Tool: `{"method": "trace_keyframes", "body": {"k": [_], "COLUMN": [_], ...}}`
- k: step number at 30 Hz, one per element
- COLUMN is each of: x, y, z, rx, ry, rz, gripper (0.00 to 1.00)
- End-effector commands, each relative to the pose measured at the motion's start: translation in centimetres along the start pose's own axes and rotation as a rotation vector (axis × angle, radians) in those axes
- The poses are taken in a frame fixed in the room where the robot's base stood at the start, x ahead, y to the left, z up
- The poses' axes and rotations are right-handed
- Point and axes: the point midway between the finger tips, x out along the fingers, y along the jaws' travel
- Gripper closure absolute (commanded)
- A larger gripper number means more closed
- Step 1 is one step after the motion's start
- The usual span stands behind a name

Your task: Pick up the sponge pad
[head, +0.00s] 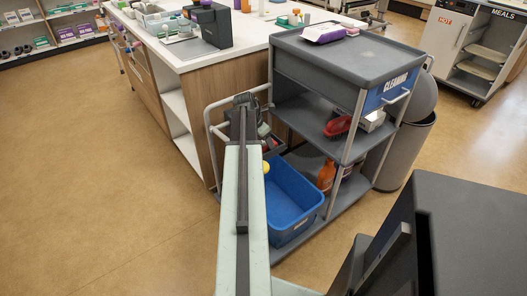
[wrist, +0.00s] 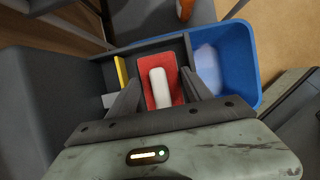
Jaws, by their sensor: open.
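A red pad-like piece with a white block on top (wrist: 163,90) lies in a dark compartment beside a blue bin (wrist: 240,45). A thin yellow piece (wrist: 121,70) stands to its left. I cannot tell for sure which of these is the sponge pad. My gripper (wrist: 160,72) is open, its two dark fingers on either side of the red and white piece. I cannot tell whether they touch it. In the head view my arm hides most of the gripper. The blue bin (head: 291,198) shows there on the cart's low shelf, with a small yellow spot (head: 266,167) at its edge.
A pale blue item (wrist: 208,66) lies in the bin. The grey cleaning cart (head: 350,55) holds a red brush (head: 337,126) and an orange bottle (head: 326,176). A grey waste bin (head: 405,150) stands right of it, a counter (head: 190,85) behind. The floor at left is clear.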

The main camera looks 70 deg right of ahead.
Motion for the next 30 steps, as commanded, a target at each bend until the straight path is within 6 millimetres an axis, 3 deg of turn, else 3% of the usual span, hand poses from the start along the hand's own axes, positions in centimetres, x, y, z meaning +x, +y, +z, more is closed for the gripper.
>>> {"method": "trace_keyframes", "body": {"k": [2,6,8,17,23,30], "x": [-0.1,-0.2,-0.2,-0.8,-3.7,-8.5], "y": [0.0,0.0,0.0,0.1,0.1,0.1], "z": [0.0,0.0,0.0,0.2,1.4,3.3], "rx": [0.0,-0.001,-0.001,-0.002,-0.002,-0.002], "ry": [0.0,0.0,0.0,0.0,0.0,0.0], "rz": [0.0,0.0,0.0,0.001,0.001,0.001], "gripper": [0.42,0.81,0.94,0.94,0.94,0.94]}}
